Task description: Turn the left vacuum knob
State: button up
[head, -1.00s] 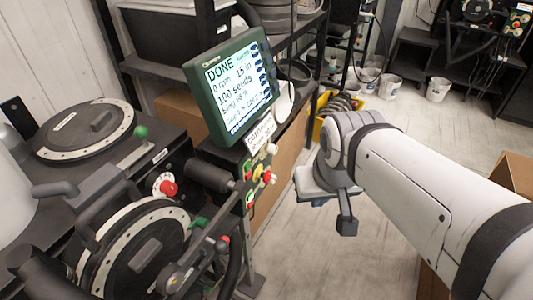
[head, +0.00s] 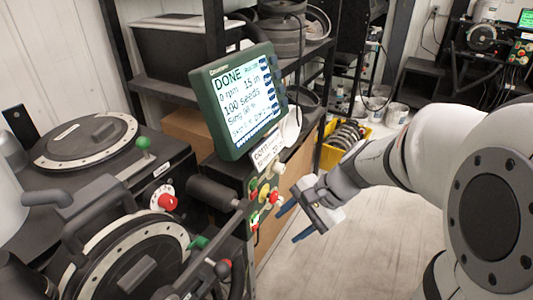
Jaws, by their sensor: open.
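A small control panel (head: 258,205) below the monitor carries several small knobs and buttons in yellow, red, green and white. The labels are too small to read, so I cannot tell which one is the left vacuum knob. A larger red knob (head: 167,202) on a white dial sits apart, on the dark machine to the left. My gripper (head: 295,222) is open and empty, just right of the panel. Its two blue-grey fingers point left toward the panel's face, and I see no contact.
The green-framed monitor (head: 238,98) reads "DONE" above the panel. A dark handle (head: 212,192) juts out left of the panel. A yellow bin (head: 346,150) stands behind my arm. The floor (head: 345,255) to the right is clear.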

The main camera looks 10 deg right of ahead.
jog(key=w+d+f+m+t+y+b, duration=0.1)
jog(key=w+f+m+t+y+b, duration=0.15)
jog(key=w+f+m, duration=0.3)
jog(key=m+t+y+b, duration=0.2)
jog(key=m+t, duration=0.2)
jog(key=m, duration=0.5)
send_near(282, 201)
jog(key=a, duration=0.2)
jog(key=x, duration=0.7)
jog(key=shift+w+f, duration=0.45)
jog(key=shift+w, duration=0.1)
jog(key=shift+d, duration=0.1)
jog(key=c, duration=0.9)
jog(key=shift+c, duration=0.2)
jog(key=shift+f+b, duration=0.15)
jog(key=shift+b, duration=0.45)
